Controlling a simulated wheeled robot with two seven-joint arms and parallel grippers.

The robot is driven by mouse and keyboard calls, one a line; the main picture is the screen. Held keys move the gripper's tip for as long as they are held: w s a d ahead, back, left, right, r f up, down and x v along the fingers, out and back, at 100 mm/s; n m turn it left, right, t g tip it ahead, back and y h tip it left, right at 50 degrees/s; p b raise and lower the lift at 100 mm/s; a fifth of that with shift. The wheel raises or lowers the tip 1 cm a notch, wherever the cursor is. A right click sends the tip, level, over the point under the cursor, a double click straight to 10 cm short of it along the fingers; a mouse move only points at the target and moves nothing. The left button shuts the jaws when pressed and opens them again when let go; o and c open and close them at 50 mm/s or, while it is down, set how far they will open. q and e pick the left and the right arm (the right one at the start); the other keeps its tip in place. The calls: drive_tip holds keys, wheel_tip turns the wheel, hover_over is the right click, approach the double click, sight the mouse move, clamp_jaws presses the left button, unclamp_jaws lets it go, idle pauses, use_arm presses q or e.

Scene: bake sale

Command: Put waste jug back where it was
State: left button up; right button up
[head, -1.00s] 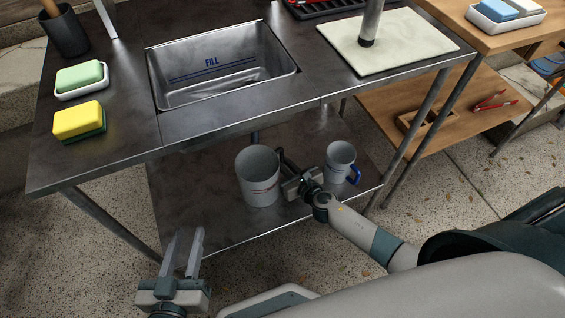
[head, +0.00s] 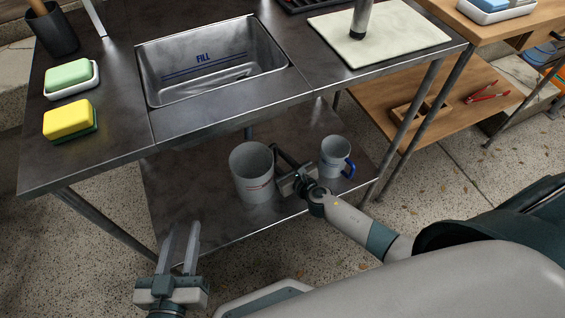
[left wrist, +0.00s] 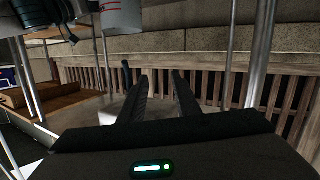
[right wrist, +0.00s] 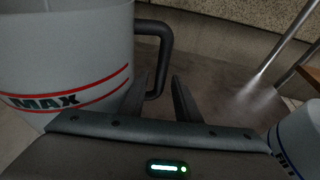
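The waste jug (head: 250,182) seems to be the larger white jug with red lines and a black handle. In the head view it appears over the metal lower shelf, left of my right gripper (head: 290,180). In the right wrist view its handle (right wrist: 165,50) runs between my right fingers (right wrist: 160,82), which seem shut on it. In the left wrist view the jug's base (left wrist: 122,30) appears high above the grey surface, so it seems held up. My left gripper (head: 181,245) is open and empty near the shelf's front edge.
The metal tabletop (head: 105,135) with a sink (head: 215,85) lies above. Table legs (head: 405,130) stand at the right.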

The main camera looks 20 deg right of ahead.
use_arm(q)
drive_tip(key=shift+f, duration=0.1)
